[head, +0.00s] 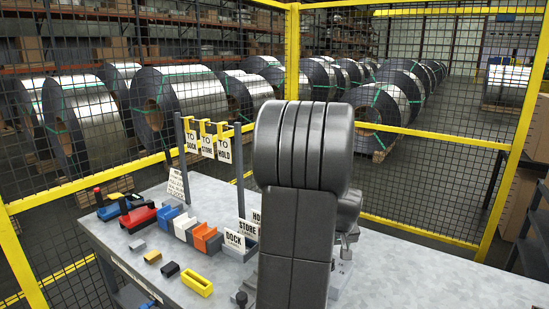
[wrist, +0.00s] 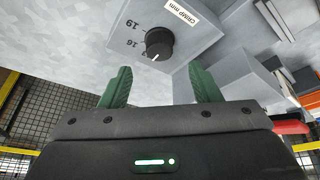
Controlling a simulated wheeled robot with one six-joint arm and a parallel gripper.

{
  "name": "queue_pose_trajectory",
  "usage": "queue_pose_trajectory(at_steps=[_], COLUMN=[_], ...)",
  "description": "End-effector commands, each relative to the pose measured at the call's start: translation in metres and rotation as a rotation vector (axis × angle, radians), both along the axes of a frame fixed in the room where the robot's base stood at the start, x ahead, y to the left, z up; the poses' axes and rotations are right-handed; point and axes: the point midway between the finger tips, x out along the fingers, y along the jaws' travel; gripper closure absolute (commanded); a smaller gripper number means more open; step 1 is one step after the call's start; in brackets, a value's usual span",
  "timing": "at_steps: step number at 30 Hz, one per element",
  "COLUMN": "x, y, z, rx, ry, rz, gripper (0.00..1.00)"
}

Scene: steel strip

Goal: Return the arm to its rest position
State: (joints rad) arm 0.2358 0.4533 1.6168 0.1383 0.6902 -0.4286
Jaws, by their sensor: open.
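My arm (head: 302,150) stands large and dark grey in the middle of the head view. It hides my gripper there. In the wrist view my gripper (wrist: 162,86) shows two green fingers spread apart with nothing between them. A black knob (wrist: 158,43) on a grey box labelled CRIMP mm (wrist: 190,30) lies beyond the fingertips, apart from them. The marks 16 and 19 show beside the knob.
TO DOCK, TO STORE and TO HOLD tags hang from a rack behind. Yellow-framed mesh fencing (head: 420,132) encloses the bench; steel coils stand beyond.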

Motion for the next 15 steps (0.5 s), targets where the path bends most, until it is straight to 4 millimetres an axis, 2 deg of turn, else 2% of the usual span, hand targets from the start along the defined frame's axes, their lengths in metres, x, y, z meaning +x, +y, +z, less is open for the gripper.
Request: queue_pose_trajectory(at_steps=[11,12,15], x=[-0.026,-0.027,-0.018], y=[-0.001,0.000,0.000], z=[0.063,0.062,0.041], rx=[-0.003,-0.001,0.001], ry=[-0.005,0.001,0.006], rz=[0.000,0.000,0.001], gripper=[0.43,0.43,0.43])
